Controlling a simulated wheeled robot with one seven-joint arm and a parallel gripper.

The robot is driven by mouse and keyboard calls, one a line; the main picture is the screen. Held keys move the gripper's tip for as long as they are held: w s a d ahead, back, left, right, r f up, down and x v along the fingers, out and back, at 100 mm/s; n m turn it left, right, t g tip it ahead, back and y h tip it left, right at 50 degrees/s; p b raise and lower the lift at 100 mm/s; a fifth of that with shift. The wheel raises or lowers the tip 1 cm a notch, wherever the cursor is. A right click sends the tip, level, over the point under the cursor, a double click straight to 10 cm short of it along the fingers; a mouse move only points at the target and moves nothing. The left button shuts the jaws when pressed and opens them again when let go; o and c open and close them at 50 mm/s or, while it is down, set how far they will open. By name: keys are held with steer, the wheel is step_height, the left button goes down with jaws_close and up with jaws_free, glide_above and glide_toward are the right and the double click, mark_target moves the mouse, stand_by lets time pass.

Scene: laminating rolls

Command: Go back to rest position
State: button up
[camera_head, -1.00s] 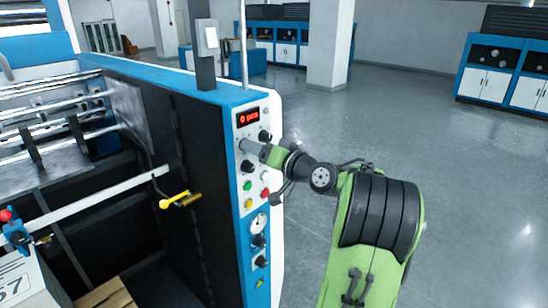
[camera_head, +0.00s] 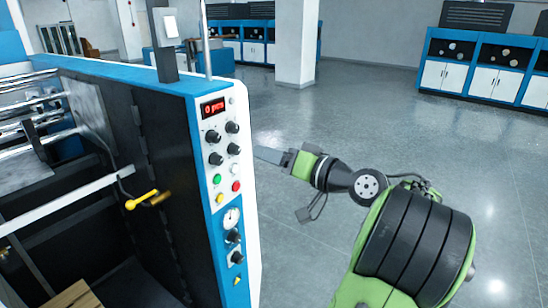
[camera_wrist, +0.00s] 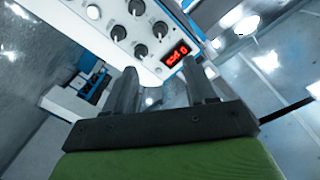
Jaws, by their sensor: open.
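My gripper (camera_head: 268,155) is to the right of the machine's control panel (camera_head: 222,190) in the head view, apart from it. In the wrist view the two dark fingers of my gripper (camera_wrist: 162,85) stand spread with nothing between them. The panel (camera_wrist: 125,15) shows beyond them with several dark knobs and a red lit display (camera_wrist: 175,54).
The blue, white and black machine (camera_head: 160,95) fills the left side, with a yellow handle (camera_head: 142,200) on its dark side. A white pillar (camera_head: 296,45) and blue-white cabinets (camera_head: 485,75) stand farther back. Grey floor (camera_head: 350,120) to the right is open.

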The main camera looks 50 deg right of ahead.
stand_by(0.4)
steer(key=w+a+f+n+g+y, duration=0.1)
steer(key=w+a+f+n+g, duration=0.3)
steer(key=a, duration=0.7)
steer(key=w+a+f+n+g+y, duration=0.1)
steer(key=w+a+f+g, duration=0.4)
steer(key=a, duration=0.6)
steer(key=s+a+f+n+g, duration=0.1)
steer(key=s+a, duration=0.3)
steer(key=s, duration=0.5)
steer(key=s+a+f+n+g+h, duration=0.1)
steer(key=s+a+f, duration=0.3)
steer(key=s, duration=0.5)
steer(key=shift+s+f+g+h, duration=0.3)
steer(key=shift+s+f+g, duration=0.05)
steer(key=shift+g, duration=0.15)
